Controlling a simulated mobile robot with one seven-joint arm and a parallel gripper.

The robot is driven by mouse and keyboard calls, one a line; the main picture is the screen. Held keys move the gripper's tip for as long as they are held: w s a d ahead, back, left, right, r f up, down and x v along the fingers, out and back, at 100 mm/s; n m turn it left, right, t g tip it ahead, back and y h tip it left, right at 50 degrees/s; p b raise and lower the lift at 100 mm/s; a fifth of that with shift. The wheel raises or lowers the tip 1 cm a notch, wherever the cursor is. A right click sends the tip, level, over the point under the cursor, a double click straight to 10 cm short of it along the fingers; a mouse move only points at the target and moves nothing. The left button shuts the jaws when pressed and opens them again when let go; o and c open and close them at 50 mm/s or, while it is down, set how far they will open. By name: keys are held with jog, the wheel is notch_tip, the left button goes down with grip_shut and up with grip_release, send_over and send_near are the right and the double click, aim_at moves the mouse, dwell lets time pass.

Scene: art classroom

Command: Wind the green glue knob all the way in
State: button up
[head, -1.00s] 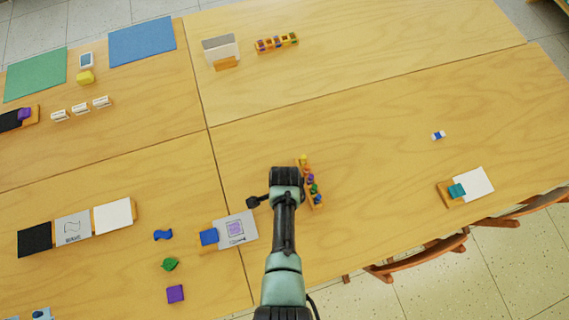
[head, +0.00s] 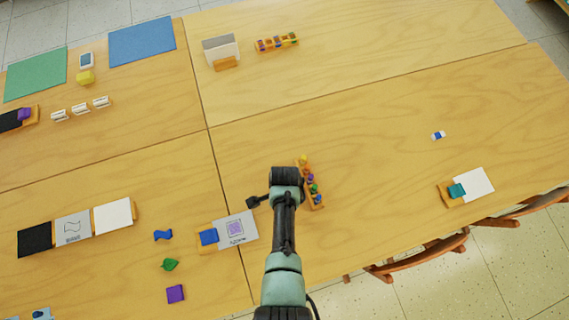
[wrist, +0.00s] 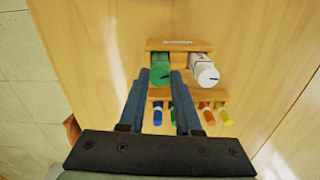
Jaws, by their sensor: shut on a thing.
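In the wrist view a green glue stick (wrist: 160,62) lies in a wooden holder (wrist: 179,46), its round knob end facing me. My gripper (wrist: 161,75) has one dark blue finger on each side of that green knob and is shut on it. How far the knob is wound cannot be told. In the head view my arm covers the gripper and the glue stick.
A white glue stick (wrist: 204,70) sits close to the right of my fingers. A wooden rack with several coloured pieces (wrist: 190,96) lies beneath the fingers.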

jog(key=n, duration=1.1)
jog(key=o, duration=1.4)
jog(key=shift+o, duration=0.2)
